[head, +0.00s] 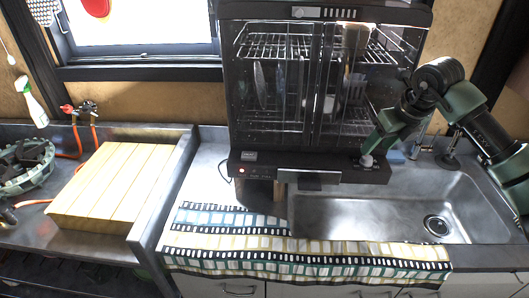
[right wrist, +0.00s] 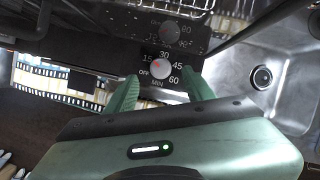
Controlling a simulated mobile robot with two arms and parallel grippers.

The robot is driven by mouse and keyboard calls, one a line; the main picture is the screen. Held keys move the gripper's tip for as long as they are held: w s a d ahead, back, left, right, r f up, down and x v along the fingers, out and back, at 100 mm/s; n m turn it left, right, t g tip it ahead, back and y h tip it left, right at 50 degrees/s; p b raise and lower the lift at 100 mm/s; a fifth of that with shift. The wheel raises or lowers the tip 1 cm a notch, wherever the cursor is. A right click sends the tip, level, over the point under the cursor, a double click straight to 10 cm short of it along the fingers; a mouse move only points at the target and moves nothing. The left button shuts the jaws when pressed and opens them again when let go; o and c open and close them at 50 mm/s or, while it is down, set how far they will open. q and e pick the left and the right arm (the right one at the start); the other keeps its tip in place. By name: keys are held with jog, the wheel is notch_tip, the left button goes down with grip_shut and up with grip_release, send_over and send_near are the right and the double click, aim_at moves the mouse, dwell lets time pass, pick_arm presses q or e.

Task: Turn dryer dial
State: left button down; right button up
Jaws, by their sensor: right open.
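The dish dryer (head: 318,80) is a dark cabinet with clear doors and wire racks, standing at the back of the counter. Its dial (right wrist: 161,66) is a small pale round knob with a red mark, ringed by the printed numbers 15, 30, 45 and 60 and the word OFF. In the head view the dial (head: 366,161) is at the right of the dryer's lower front. My right gripper (right wrist: 158,84) is open, its two green fingers on either side of the dial; I cannot tell if they touch it. My left gripper is not in view.
A steel sink (head: 400,212) lies right of and below the dryer, with a faucet behind. A patterned cloth (head: 300,257) covers the counter front. A wooden board (head: 115,185) and a gas burner (head: 27,165) are at left.

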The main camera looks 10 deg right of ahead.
jog(key=s+a+r+t+y, duration=0.1)
jog(key=a+y, duration=0.6)
jog(key=a, duration=0.8)
jog(key=s+a+r+n+t+y, duration=0.1)
jog(key=a+y, duration=0.5)
jog(key=a, duration=0.9)
jog(key=shift+s+r+y, duration=0.3)
jog(key=shift+r+y, duration=0.1)
jog(key=shift+r, duration=0.5)
jog(key=shift+d, duration=0.1)
